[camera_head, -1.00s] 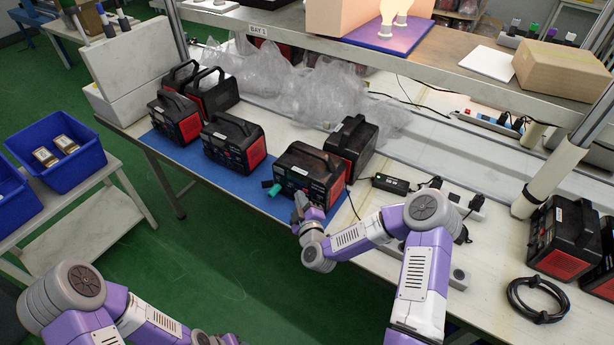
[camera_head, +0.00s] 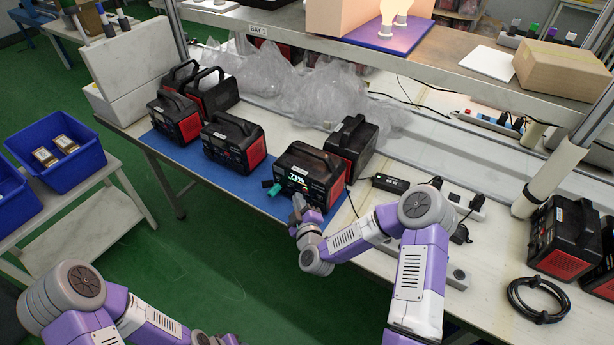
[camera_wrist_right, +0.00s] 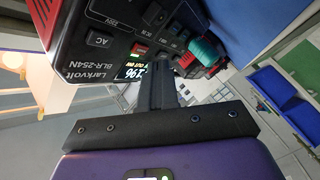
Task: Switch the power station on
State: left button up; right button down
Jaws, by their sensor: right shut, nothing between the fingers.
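The power station (camera_head: 312,172) is a black box with red sides and a top handle, on the front right of the blue mat. Its small display shows lit white and green characters. In the right wrist view the black power station (camera_wrist_right: 92,30) fills the top, with its "AC" button, a red switch (camera_wrist_right: 139,48) and the lit display (camera_wrist_right: 132,72). A teal plug (camera_head: 273,188) sticks out of its front. My right gripper (camera_head: 300,208) is shut and empty, its fingertips close against the front panel; contact is hidden. My left arm is at bottom left, its gripper out of view.
Several similar power stations stand nearby on the bench, one (camera_head: 352,147) right behind this one and another (camera_head: 233,143) to its left. A black cable coil (camera_head: 538,300) lies at right. A blue bin (camera_head: 55,150) is on the left side table.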

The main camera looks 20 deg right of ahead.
jog(key=s+a, duration=0.3)
jog(key=a, duration=0.1)
jog(key=shift+s+a+b, duration=0.35)
jog(key=shift+s+a, duration=0.05)
dwell(0.9)
jog(key=s+a+f+m+g+y, duration=0.2)
jog(key=s+a+f+g+y, duration=0.15)
jog(key=f, duration=0.25)
jog(key=s+a+f+m+g+y, duration=0.1)
jog(key=s+a+f+g+y, duration=0.2)
jog(key=f, duration=0.4)
jog(key=s+d+f+m+g, duration=0.1)
jog(key=s+f+m+g, duration=0.3)
jog(key=s, duration=0.5)
jog(key=s+d+f+m+g, duration=0.1)
jog(key=s+f+m+g, duration=0.3)
jog(key=s, duration=0.6)
jog(key=shift+s+d+g, duration=0.2)
jog(key=shift+g, duration=0.95)
